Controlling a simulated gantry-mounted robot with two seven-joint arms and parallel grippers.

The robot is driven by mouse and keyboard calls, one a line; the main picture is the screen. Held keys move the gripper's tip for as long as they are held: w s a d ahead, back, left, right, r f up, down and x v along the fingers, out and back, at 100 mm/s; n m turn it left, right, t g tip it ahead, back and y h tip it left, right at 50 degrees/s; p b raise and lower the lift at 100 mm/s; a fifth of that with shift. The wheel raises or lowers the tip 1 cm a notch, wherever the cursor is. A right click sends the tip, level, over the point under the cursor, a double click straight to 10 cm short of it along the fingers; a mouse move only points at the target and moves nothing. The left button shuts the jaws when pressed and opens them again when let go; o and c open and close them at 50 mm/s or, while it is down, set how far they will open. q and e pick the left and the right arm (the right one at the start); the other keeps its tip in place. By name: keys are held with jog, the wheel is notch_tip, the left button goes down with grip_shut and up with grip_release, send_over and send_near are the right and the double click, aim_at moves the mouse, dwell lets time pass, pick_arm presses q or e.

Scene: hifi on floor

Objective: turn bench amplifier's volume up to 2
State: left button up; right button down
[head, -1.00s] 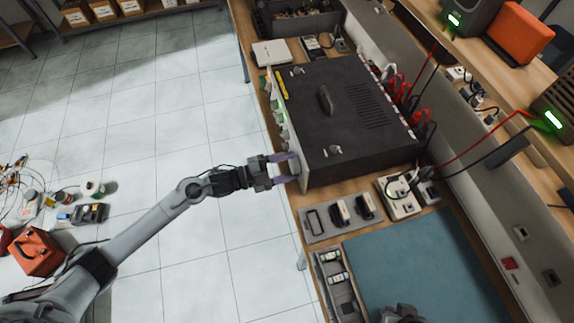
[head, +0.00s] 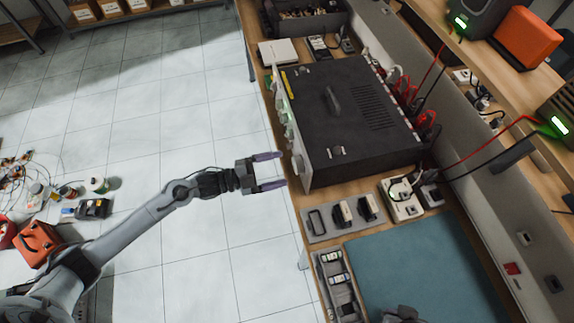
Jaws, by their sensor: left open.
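The bench amplifier (head: 352,130) is a large dark box on the wooden bench, with a handle on top. Its pale front panel (head: 292,135) faces left and is seen edge-on, with several knobs or controls sticking out. The volume setting cannot be read from here. My left gripper (head: 279,171) is open and empty, in front of the panel's near end, with its two fingers pointing at the panel and a small gap between. A part at the bottom edge (head: 402,314) may belong to my right arm; its fingers are not clearly seen.
A blue-green mat (head: 415,270) and a grey tray (head: 345,217) lie on the bench nearer me. Red and black cables (head: 415,105) run from the amplifier's back. The tiled floor left of the bench is open, with a red case (head: 38,243) and loose parts far left.

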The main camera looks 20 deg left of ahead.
jog(key=shift+r, duration=0.15)
pick_arm(q)
jog(key=v, duration=0.6)
jog(key=shift+a, duration=0.1)
pick_arm(e)
jog(key=shift+d, duration=0.1)
